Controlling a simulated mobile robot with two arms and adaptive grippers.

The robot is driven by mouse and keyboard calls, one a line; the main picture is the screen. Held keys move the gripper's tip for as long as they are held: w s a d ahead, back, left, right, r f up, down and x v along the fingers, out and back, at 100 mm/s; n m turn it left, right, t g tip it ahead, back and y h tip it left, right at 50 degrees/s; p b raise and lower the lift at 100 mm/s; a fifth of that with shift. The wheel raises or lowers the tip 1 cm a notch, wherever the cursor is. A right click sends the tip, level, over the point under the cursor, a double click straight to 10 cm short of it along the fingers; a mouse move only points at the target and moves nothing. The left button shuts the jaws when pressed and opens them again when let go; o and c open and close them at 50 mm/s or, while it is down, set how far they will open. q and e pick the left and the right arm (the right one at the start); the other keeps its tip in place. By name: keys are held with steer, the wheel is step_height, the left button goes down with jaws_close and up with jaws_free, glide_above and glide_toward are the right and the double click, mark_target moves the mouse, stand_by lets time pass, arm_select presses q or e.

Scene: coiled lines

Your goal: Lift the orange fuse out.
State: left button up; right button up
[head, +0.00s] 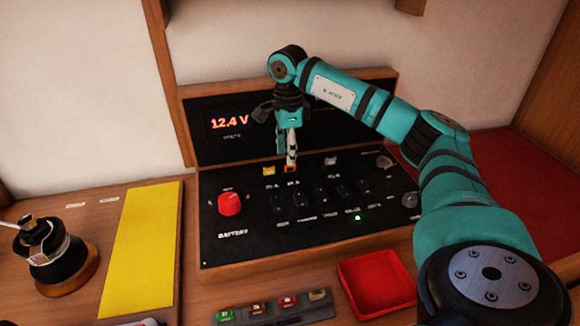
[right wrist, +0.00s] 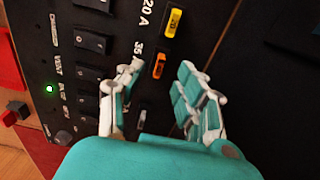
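The orange fuse (right wrist: 159,66) sits in the black panel (head: 230,245), beside the yellow fuse (right wrist: 173,24). In the head view, the orange fuse (head: 291,169) shows just below my right gripper (head: 287,153), which points down at it and hides part of it. In the right wrist view, my right gripper (right wrist: 161,68) is open, with one finger on each side of the orange fuse in the picture. I see no contact, and the gap between fingertips and panel is hard to judge. My left gripper is not in view.
A red battery knob (head: 229,204) and several black switches stand on the panel. A 12.4 V display (head: 229,122) rises behind. In front are a red tray (head: 376,285) and a grey holder (head: 262,316) with several coloured fuses. A yellow mat (head: 140,250) lies left, near a black pot (head: 52,255).

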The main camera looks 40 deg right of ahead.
mark_target(290, 169)
step_height(290, 169, down, 4)
steer(key=shift+f+p, duration=0.1)
steer(key=shift+p, duration=0.2)
jaws_close()
